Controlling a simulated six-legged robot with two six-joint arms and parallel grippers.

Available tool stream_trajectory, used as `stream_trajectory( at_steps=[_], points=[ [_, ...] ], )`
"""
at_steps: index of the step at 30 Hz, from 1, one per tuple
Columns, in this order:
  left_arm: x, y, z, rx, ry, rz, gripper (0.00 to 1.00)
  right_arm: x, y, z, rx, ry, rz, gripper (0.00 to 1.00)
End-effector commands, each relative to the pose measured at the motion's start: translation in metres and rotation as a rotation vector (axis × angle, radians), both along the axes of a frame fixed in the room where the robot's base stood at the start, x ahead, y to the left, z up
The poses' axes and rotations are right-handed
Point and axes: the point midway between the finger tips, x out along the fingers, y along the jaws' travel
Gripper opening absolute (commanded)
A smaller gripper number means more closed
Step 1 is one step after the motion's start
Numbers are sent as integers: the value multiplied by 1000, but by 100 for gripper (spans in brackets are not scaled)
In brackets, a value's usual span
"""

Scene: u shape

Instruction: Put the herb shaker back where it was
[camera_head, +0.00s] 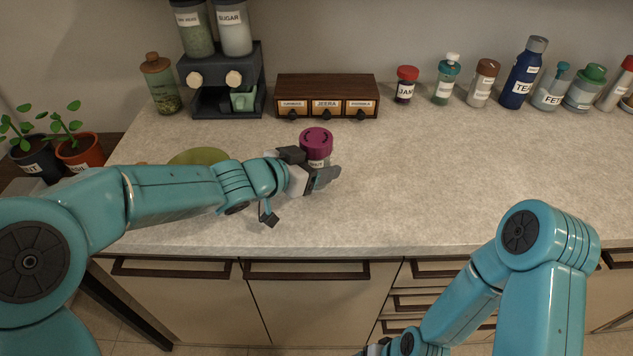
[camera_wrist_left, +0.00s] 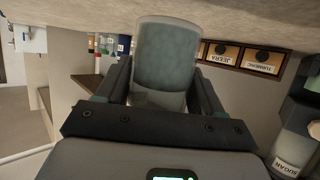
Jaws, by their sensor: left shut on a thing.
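The herb shaker, a clear jar with a purple lid (camera_head: 316,142), stands upright in my left gripper (camera_head: 322,177) over the middle of the counter. Its label is mostly hidden by the fingers. I cannot tell whether its base touches the counter. My left gripper is shut on it. In the left wrist view the jar's grey-green body (camera_wrist_left: 165,65) fills the space between the two dark fingers (camera_wrist_left: 160,88).
A wooden spice drawer box (camera_head: 326,95) stands behind the jar. A dispenser (camera_head: 220,80) and a wooden-lidded jar (camera_head: 161,85) stand at the back left. A green plate (camera_head: 198,156) lies behind my left forearm. Several bottles line the back right. The counter's right middle (camera_head: 450,170) is clear.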

Motion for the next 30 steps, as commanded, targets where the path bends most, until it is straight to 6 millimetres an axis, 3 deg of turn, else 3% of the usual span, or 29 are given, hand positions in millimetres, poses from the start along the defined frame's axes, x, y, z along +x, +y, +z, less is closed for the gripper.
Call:
stream_trajectory(
  at_steps=[1, 4, 18, 19, 20, 21, 30],
  points=[
    [0, 0, -15, -1, 2, 0, 14, 0, 0, -11, 0, 0, 0, 76],
    [0, -1, -27, -2, 0, -1, 14, 0, 0, -17, 0, 1, 0, 76],
    [0, -1, -34, -1, -1, 0, 14, 0, 0, -20, 0, 1, 0, 76],
    [0, -1, -34, 1, 1, 0, 77, 0, 0, -19, 0, 1, 0, 76],
    [0, -1, -34, 1, 1, 0, 87, 0, 0, -19, 0, 1, 0, 76],
    [0, -1, -34, 1, 1, 0, 93, 0, 0, -19, 0, 0, 0, 76],
    [0, -1, -31, 0, 0, 0, 93, 0, 0, -16, 0, 1, 0, 76]
  ],
)
